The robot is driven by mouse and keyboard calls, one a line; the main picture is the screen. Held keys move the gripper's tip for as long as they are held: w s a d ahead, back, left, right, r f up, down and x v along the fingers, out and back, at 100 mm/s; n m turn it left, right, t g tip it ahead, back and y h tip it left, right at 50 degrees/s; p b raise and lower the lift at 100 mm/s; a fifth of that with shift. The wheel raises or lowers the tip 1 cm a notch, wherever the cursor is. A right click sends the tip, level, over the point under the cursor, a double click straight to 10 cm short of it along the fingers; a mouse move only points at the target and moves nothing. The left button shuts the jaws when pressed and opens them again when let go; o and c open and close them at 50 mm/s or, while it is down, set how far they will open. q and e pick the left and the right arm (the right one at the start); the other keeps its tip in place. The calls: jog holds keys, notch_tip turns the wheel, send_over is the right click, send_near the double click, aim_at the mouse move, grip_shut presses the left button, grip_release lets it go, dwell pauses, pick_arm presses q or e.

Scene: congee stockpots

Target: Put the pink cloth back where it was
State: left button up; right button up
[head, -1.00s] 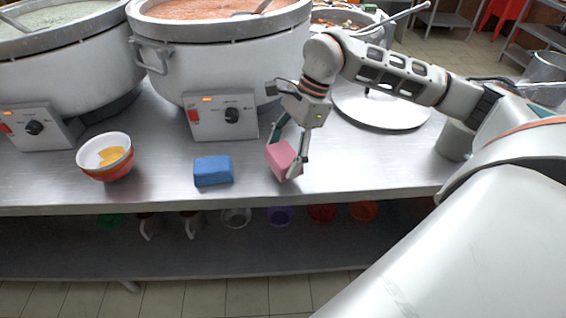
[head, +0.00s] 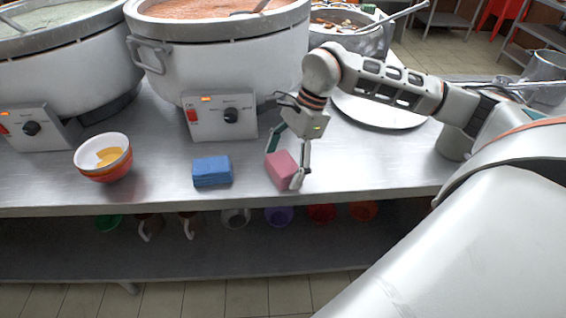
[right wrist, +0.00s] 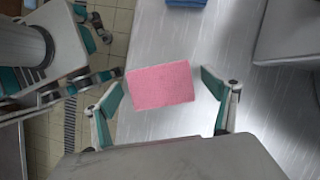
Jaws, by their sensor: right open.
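The pink cloth (head: 281,170) is a folded block on the steel counter, to the right of the folded blue cloth (head: 212,171). My right gripper (head: 284,171) is open and points down over the pink cloth, with one finger on either side of it. In the right wrist view the pink cloth (right wrist: 161,85) lies between the two spread fingertips of the right gripper (right wrist: 164,82), with a gap on each side. The blue cloth shows at the top edge of that view (right wrist: 186,2).
A stack of bowls (head: 103,158) stands left of the blue cloth. Large white stockpots (head: 218,55) with control boxes (head: 220,117) line the back. A round lid (head: 380,110) lies behind my right arm. The counter's front edge is close to the cloths. Several bowls and mugs sit on the shelf below.

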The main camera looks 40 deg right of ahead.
jog(key=p+v, duration=0.1)
jog(key=v, duration=1.1)
jog(key=shift+s+r, duration=0.1)
